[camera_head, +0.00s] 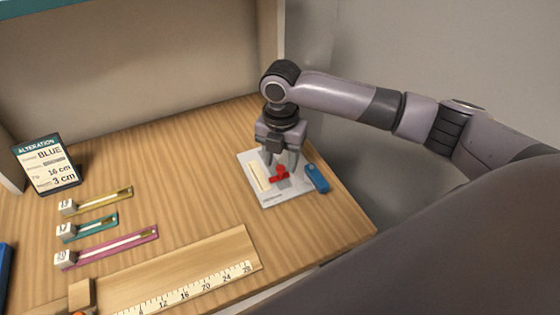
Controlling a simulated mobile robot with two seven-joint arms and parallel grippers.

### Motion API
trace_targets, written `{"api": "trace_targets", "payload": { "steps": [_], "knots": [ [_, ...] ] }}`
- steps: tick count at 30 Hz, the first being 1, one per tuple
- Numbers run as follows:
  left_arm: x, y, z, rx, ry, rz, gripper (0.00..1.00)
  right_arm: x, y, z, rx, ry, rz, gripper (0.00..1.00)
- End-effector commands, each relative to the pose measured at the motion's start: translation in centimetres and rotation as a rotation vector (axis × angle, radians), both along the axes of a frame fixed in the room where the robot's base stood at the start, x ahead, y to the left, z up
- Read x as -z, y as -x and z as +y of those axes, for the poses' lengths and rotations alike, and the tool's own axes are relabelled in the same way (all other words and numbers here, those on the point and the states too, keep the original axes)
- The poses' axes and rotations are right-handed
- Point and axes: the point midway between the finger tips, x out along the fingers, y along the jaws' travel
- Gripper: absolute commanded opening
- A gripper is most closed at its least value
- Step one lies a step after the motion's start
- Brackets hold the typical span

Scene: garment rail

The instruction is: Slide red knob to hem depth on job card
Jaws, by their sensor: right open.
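The red knob (279,174) sits on a white plate (272,198) at the right of the wooden table, beside a cream strip (259,176). My right gripper (281,162) points down over the plate. Its fingers are apart, close above or on either side of the red knob; I cannot tell whether they touch it. The job card (46,164) stands upright at the back left. Its heading reads ALTERATION, with BLUE, a line that looks like 16 cm, and 3 cm at the bottom; small labels are unreadable. My left gripper is not in view.
A blue piece (317,178) lies at the plate's right edge. Yellow (114,197), teal (98,225) and pink (120,243) strips with white number tags lie at left. A wooden ruler board (215,258) with a block (82,293) is in front. The table's middle is clear.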

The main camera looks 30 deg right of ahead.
Motion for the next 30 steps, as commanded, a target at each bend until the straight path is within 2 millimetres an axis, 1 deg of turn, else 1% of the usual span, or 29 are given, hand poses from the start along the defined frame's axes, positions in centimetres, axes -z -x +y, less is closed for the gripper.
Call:
{"api": "trace_targets", "payload": {
  "steps": [1, 4, 13, 14, 15, 17, 18, 24, 26, 30],
  "knots": [
    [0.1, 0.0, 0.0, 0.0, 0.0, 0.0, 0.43, 0.6, 0.0, 0.0, 0.0, 0.001, 0.001, 0.48],
    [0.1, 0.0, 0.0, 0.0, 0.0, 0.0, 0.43, 1.3, 0.0, 0.0, 0.0, 0.0, 0.0, 0.48],
    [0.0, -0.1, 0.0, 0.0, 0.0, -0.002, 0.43, 1.6, 0.0, 0.0, 0.0, 0.001, -0.001, 0.48],
    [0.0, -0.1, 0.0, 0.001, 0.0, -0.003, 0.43, 1.6, 0.0, 0.0, 0.0, 0.0, 0.0, 0.39],
    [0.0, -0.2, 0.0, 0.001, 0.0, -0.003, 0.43, 1.6, 0.0, 0.0, 0.0, 0.0, 0.0, 0.26],
    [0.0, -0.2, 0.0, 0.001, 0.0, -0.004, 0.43, 1.6, 0.0, 0.0, 0.0, 0.0, 0.0, 0.06],
    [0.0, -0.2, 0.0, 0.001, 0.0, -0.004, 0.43, 1.5, 0.0, 0.0, 0.0, 0.001, -0.001, 0.0],
    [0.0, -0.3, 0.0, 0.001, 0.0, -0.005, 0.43, 1.5, -0.2, 0.0, 0.001, 0.0, -0.001, 0.0],
    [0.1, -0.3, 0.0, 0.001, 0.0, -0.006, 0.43, 1.6, -0.7, 0.0, 0.003, 0.0, -0.001, 0.0],
    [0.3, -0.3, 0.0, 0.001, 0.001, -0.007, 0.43, 1.6, -2.3, 0.0, 0.004, 0.0, -0.003, 0.0]
  ]
}}
